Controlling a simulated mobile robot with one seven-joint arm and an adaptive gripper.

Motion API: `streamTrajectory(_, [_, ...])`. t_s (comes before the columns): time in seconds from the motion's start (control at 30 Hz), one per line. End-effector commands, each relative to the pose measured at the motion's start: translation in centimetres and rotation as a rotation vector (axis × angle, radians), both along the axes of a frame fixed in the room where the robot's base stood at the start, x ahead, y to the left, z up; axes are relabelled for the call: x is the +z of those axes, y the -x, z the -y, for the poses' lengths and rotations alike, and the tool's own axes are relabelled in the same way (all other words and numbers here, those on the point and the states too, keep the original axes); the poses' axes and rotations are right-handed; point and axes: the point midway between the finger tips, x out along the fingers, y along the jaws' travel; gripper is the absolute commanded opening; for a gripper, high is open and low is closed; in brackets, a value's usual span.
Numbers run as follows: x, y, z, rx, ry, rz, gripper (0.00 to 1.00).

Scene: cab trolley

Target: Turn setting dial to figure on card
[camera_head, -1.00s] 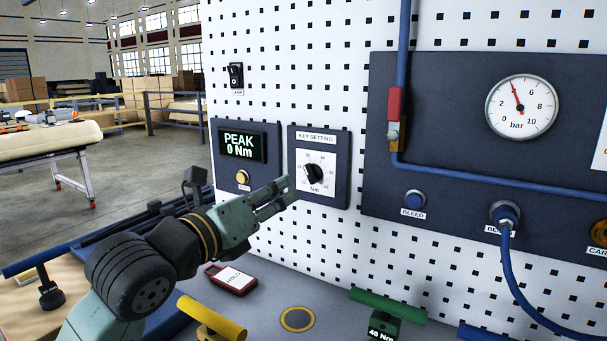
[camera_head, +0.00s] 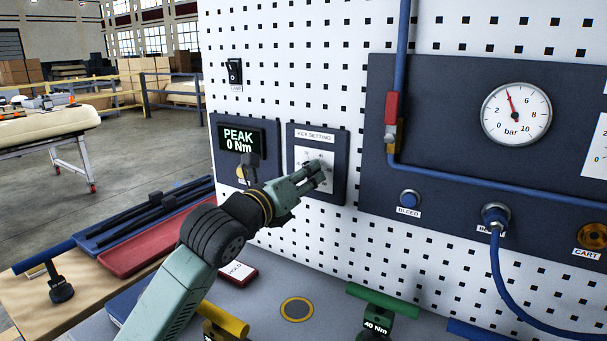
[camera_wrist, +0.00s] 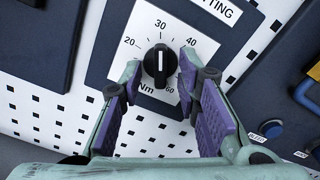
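The setting dial (camera_wrist: 160,62) is a black knob with a white line on a white scale plate, marked 20, 30, 40 and 60 Nm where I can read it. In the wrist view its white line runs roughly up and down, near the 30 to 40 side. My gripper (camera_wrist: 161,72) is open, with one purple-padded finger on each side of the knob; contact is not clear. In the head view my gripper (camera_head: 317,170) covers most of the dial on the KEY SETTING panel (camera_head: 340,150). No card with a readable figure shows.
The PEAK display (camera_head: 238,138) reads 0 Nm. A white sheet (camera_head: 597,150) is cut off at the right edge. A green-handled tool marked 40 Nm (camera_head: 382,300), a yellow-handled tool (camera_head: 226,318) and a red box with a white label (camera_head: 238,273) are on the bench below.

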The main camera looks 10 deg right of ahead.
Motion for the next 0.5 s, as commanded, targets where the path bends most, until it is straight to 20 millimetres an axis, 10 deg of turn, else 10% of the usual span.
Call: streamTrajectory(0.5, [0.0,0.05,-0.04,0.0,0.0,0.0,0.05])
